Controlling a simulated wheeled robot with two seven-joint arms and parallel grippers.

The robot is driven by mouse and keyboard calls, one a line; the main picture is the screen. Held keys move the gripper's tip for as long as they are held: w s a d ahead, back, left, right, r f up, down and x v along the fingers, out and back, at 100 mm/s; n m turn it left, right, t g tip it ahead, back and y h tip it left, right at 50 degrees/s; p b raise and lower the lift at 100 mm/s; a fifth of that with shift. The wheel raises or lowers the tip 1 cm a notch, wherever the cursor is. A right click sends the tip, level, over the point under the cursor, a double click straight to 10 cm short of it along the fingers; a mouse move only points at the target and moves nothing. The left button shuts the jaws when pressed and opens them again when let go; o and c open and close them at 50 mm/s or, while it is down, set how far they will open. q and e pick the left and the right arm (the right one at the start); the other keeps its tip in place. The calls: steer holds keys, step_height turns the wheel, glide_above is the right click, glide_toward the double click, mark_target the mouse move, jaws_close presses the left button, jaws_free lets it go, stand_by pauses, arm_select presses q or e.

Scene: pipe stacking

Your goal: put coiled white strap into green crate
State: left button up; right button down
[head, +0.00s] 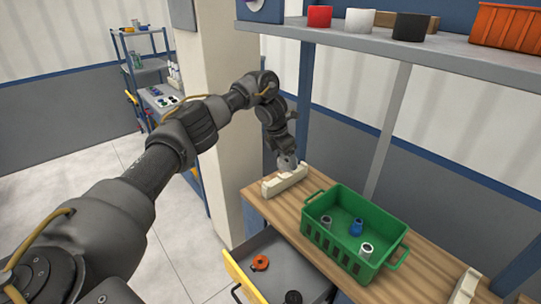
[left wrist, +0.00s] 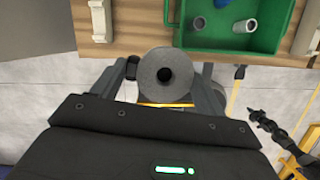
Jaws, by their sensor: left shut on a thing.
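My left gripper (head: 287,162) is at the far left end of the wooden bench in the head view, close by a cream block. In the head view the strap is small and hard to make out at the fingertips. The green crate (head: 322,240) stands on the bench to the right of the gripper. Its near wall also shows in the left wrist view (left wrist: 225,44). My right gripper is in neither view.
A grey pipe piece (head: 326,222), a blue one (head: 356,227) and a white one (head: 366,250) stand in the crate. Cream blocks (head: 285,182) (head: 464,286) flank it on the bench (head: 262,205). An open drawer (head: 285,270) lies below, and a shelf (head: 400,47) hangs above.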

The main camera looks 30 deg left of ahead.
arm_select(q)
steer(key=s+d+r+m+g+h, duration=0.1)
steer(key=s+d+r+m, duration=0.1)
steer(key=s+d+m, duration=0.55)
steer(key=s+d+r+m+g, duration=0.2)
steer(key=s+d+m, duration=0.15)
steer(key=d, duration=0.65)
steer(key=s+d+r+m+g+h, duration=0.1)
steer(key=s+d+r+m, duration=0.1)
steer(key=s+d+m, duration=0.5)
steer(key=s+a+f+b, duration=0.2)
steer(key=a+f+b, duration=0.1)
steer(key=f, duration=0.2)
steer(key=s+a+f+m+b, duration=0.1)
steer(key=s+a+f+b, duration=0.1)
steer(key=f, duration=0.4)
steer(key=s+a+f+m+g+y+b, duration=0.1)
steer(key=s+a+f+b, duration=0.2)
steer(key=a+f+b, duration=0.1)
steer(key=shift+a+f+b, duration=0.4)
steer(key=shift+f+b, duration=0.4)
steer(key=shift+f, duration=0.1)
